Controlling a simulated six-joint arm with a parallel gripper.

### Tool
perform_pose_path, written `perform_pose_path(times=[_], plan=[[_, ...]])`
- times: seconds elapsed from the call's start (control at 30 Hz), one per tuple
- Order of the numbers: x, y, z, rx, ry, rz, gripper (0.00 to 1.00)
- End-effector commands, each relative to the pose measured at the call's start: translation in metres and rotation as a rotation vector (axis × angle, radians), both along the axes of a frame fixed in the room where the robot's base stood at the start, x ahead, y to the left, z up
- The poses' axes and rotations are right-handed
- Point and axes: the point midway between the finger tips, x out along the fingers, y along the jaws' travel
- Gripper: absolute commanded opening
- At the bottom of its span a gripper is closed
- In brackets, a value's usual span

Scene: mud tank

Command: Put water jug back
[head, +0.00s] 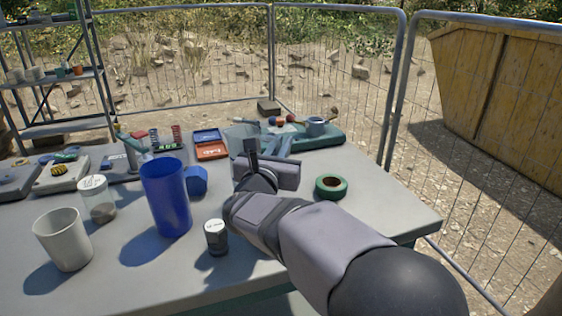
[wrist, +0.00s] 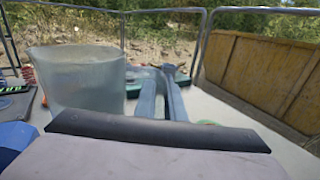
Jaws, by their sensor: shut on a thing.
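The water jug (head: 240,136) is a clear, greyish vessel near the far side of the table, partly hidden behind my arm in the head view. In the wrist view the jug (wrist: 78,85) stands large and upright at the left, its wide mouth up. My gripper (head: 282,142) is at the jug's right side, and its blue-grey fingers also show in the wrist view (wrist: 162,80). The gripper is shut on the jug, though the gripped part is hard to make out. Whether the jug's base touches the table is hidden.
A tall blue cup (head: 165,198), a white cup (head: 64,240), a lidded jar (head: 98,200) and a small dark-bodied jar (head: 216,237) stand at the front left. A green tape roll (head: 331,187) lies right of my arm. A teal tray (head: 320,134) lies behind. The table's right corner is clear.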

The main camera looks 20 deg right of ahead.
Motion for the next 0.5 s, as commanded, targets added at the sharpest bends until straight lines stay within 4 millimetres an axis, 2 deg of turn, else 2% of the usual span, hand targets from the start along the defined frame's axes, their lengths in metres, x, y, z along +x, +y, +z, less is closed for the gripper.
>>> perform_pose_path(times=[0.13, 0.33, 0.5], plan=[[0.0, 0.0, -0.003, 0.0, -0.001, -0.001, 0.0], [0.0, 0.0, -0.026, -0.001, 0.001, 0.0, 0.0], [0.0, 0.0, -0.036, 0.001, -0.002, 0.0, 0.0]])
